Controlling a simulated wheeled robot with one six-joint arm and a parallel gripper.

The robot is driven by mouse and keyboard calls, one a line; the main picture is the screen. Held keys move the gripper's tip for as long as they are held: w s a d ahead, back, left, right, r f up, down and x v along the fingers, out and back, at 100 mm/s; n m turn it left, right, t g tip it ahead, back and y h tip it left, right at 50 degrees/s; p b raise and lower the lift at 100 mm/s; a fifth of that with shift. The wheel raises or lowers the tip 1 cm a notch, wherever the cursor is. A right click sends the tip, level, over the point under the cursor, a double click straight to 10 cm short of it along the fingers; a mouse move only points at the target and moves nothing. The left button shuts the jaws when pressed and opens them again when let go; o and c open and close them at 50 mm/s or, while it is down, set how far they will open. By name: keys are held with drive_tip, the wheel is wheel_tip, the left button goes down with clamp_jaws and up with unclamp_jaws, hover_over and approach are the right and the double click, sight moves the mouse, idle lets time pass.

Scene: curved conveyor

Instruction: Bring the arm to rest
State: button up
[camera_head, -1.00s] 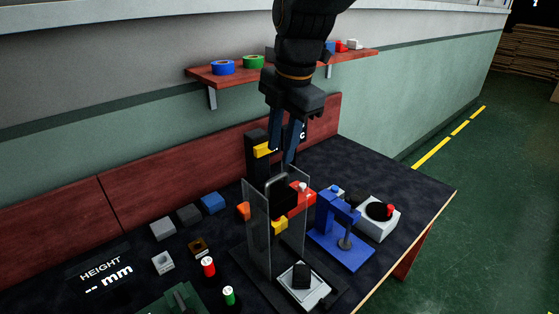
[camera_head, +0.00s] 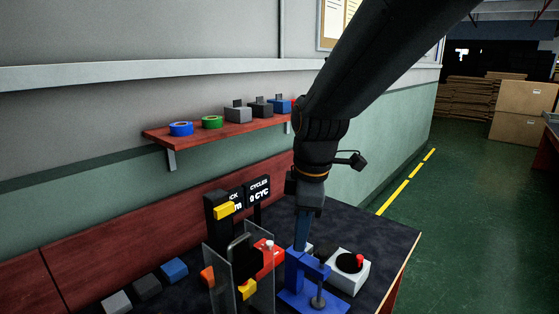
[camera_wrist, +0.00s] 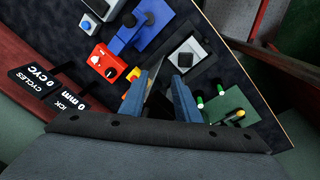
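My gripper (camera_head: 302,240) hangs over the bench, fingers pointing down, in front of or above the blue press-like fixture (camera_head: 296,268) in the head view. In the wrist view my gripper (camera_wrist: 162,84) shows two blue fingers apart with nothing held between them. My dark arm comes in from the upper right of the head view. How high the fingertips are above the fixture is hard to tell.
Clear upright panels (camera_head: 237,272), a red box (camera_head: 268,258) and a white box with red button (camera_head: 349,270) stand nearby on the dark bench (camera_head: 385,235). A shelf (camera_head: 160,137) with tape rolls and blocks is behind. Floor at right is clear.

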drive_tip(key=s+d+f+m, duration=0.4)
drive_tip(key=d+f+m, duration=0.1)
drive_tip(key=d+m, duration=0.2)
drive_tip(key=s+d+f+m+h+b, duration=0.1)
drive_tip(key=s+d+f+m, duration=0.3)
drive_tip(key=d+f+m, duration=0.2)
drive_tip(key=d+m, duration=0.2)
drive_tip(key=m, duration=0.2)
drive_tip(key=shift+s+d+f, duration=0.15)
drive_tip(key=shift+s+d, duration=0.15)
drive_tip(key=shift+s, duration=0.05)
